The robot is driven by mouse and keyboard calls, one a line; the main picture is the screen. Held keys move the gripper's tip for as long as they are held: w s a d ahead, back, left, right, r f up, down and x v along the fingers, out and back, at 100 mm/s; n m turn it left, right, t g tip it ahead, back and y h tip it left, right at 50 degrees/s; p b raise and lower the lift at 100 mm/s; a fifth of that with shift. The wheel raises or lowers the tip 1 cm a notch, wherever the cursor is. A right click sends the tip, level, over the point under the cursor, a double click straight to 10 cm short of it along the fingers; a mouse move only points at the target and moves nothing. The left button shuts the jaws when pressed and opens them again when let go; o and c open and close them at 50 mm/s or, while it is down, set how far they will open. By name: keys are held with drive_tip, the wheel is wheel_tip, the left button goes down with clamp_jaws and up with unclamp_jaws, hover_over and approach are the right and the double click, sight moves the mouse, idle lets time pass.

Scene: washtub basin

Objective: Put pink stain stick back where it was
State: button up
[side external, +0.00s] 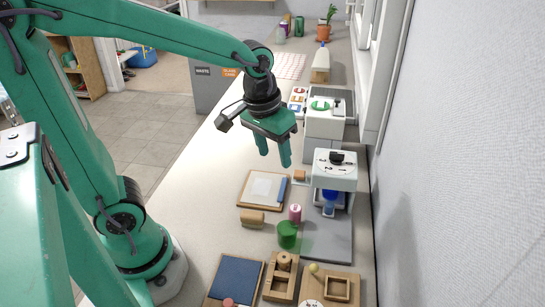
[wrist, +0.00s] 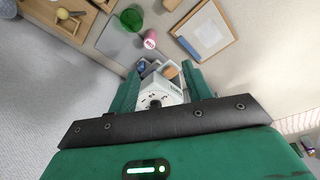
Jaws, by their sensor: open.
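The pink stain stick (side external: 295,212) looks like a short pink cylinder standing on the counter, just behind a green cup (side external: 287,235). In the wrist view, the pink stain stick (wrist: 150,39) is beside the green cup (wrist: 131,19), beyond my fingertips. My gripper (side external: 274,158) is open and empty, raised above the counter and pointing down. In the wrist view, my gripper (wrist: 160,70) has its fingers apart, with a white machine (wrist: 158,92) showing between them, well below. The stick's earlier place is not marked in these frames.
A white dispenser (side external: 335,170) with a blue container stands right of the stick on a grey mat (side external: 330,241). A framed board (side external: 262,190) and wooden block (side external: 252,218) lie to the left. Wooden trays (side external: 281,280) fill the front. A wall bounds the right.

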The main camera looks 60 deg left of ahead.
drive_tip(key=s+a+r+m+t, duration=0.2)
drive_tip(key=s+a+r+t, duration=0.1)
drive_tip(key=s, duration=0.5)
drive_tip(key=shift+s+r, duration=0.35)
drive_tip(key=shift+r, duration=0.3)
